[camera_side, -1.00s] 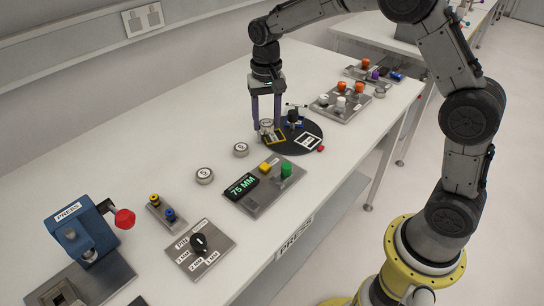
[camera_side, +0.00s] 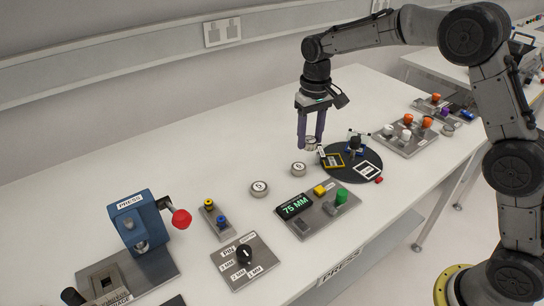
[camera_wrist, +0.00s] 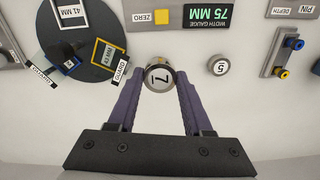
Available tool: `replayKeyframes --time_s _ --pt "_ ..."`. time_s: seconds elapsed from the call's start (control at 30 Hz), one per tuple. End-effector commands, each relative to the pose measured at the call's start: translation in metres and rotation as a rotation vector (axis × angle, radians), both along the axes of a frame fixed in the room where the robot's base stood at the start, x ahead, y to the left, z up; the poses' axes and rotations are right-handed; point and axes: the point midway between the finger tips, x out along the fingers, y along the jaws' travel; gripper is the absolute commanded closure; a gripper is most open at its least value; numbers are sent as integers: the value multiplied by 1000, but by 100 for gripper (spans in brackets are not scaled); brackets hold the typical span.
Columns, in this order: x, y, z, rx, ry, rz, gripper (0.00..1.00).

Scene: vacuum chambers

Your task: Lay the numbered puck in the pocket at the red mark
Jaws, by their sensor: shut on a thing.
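The plate carries a yellow-framed pocket (camera_side: 332,160), a white-framed one (camera_side: 366,170) and a blue-marked part (camera_side: 354,151) near a small upright device. A small red mark (camera_side: 379,180) sits at the plate's front right edge. The wrist view shows the plate (camera_wrist: 75,25) left of the puck.
Two loose pucks stand left of the plate, one (camera_side: 298,169) near and one (camera_side: 259,188) farther. A width gauge panel (camera_side: 318,207) reads 75 MM. A blue press (camera_side: 138,220) with a red knob, a dial panel (camera_side: 245,260) and a button block (camera_side: 216,220) stand left.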

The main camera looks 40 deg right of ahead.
Motion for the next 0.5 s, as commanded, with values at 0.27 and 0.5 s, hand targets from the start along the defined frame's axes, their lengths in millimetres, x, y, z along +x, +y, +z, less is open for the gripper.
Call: replayKeyframes --time_s 0.27,0.5 --pt "54 3 -24 0 -2 -2 100" --pt "89 5 -61 0 -1 -2 100"
